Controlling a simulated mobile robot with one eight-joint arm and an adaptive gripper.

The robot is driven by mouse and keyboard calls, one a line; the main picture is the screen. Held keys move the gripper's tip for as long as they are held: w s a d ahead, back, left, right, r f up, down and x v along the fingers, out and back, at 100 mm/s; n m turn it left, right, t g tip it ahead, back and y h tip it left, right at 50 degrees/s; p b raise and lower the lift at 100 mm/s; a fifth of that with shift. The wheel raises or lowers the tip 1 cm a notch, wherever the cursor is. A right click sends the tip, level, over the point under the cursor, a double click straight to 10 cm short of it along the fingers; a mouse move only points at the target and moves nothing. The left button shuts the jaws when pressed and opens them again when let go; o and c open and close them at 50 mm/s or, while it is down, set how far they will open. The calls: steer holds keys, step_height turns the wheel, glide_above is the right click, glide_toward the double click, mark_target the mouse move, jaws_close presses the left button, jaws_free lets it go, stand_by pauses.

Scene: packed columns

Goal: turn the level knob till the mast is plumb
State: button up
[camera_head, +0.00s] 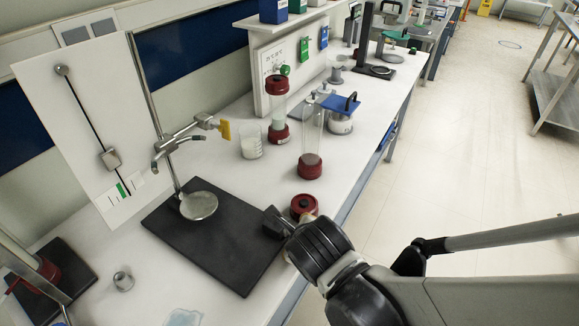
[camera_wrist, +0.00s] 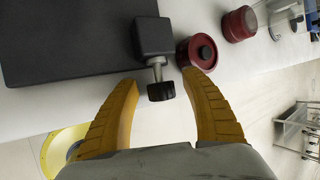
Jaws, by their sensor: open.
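The level knob (camera_wrist: 161,91) is small, black and ridged, on a short metal stem from a dark block (camera_wrist: 153,37) at the corner of the black base plate (camera_head: 208,240). My gripper (camera_wrist: 160,78) is open, its yellow fingers on either side of the knob with gaps showing; neither visibly touches it. My wrist hides the knob in the head view. The mast (camera_head: 147,88) is a metal rod rising from the plate and leaning left in the picture. On the white board (camera_head: 45,85), a bob (camera_head: 110,159) hangs on a dark line near a green mark (camera_head: 122,189); their exact alignment is unclear.
A red-capped jar (camera_wrist: 197,51) stands close beside the knob, near my right finger. A clamp (camera_head: 180,143) sticks out from the mast. A beaker (camera_head: 251,142) and a red-based glass column (camera_head: 311,150) stand behind. The bench's front edge is close to the knob.

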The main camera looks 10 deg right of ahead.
steer(key=v, duration=0.7)
stand_by(0.3)
steer(key=shift+d+r, duration=0.1)
